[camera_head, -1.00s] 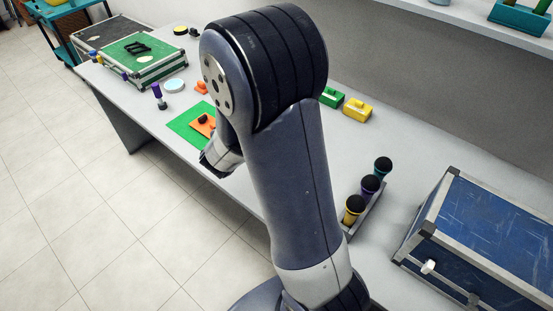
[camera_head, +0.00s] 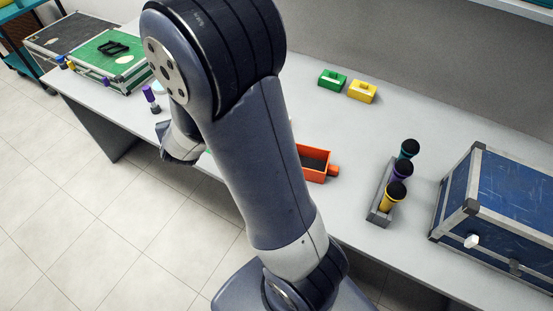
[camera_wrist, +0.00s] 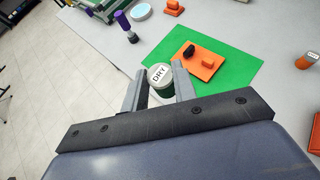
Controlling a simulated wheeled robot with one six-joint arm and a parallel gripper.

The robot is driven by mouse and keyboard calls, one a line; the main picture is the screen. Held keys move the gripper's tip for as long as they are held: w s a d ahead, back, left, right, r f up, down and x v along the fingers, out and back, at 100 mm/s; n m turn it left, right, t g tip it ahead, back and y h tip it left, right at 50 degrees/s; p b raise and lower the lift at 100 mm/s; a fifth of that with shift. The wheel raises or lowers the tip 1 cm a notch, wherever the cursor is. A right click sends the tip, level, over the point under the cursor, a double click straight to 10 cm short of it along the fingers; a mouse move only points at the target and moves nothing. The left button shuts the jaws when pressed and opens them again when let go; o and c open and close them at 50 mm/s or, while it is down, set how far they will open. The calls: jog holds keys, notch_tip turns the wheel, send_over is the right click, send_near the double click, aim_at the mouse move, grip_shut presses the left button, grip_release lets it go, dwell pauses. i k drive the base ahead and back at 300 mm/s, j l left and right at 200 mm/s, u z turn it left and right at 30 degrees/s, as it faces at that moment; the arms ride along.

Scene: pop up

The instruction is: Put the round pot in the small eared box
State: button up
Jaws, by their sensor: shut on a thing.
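The round pot (camera_wrist: 160,76) is a green cylinder with a pale round top marked "DRY". It sits between the fingers of my gripper (camera_wrist: 159,82) in the wrist view, and the gripper is shut on it. I cannot tell whether its base touches the table. The small eared box is most likely the orange open box (camera_head: 313,165) in the head view. It has an ear at its right end and a dark inside. My arm hides its left end. The gripper's fingers are hidden in the head view.
A green mat (camera_wrist: 233,70) carries an orange plate (camera_wrist: 200,62) with a dark knob. A rack of several dark-topped cylinders (camera_head: 376,204) and a blue case (camera_head: 510,215) stand right of the orange box. Green (camera_head: 332,80) and yellow (camera_head: 362,92) blocks lie behind.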

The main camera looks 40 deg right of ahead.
aim_at(312, 164)
jog(key=i+j+z, duration=0.25)
jog(key=z, duration=0.15)
jog(key=i+j+z, duration=0.2)
jog(key=j+z, duration=0.2)
jog(key=j, duration=0.2)
jog(key=z, duration=0.4)
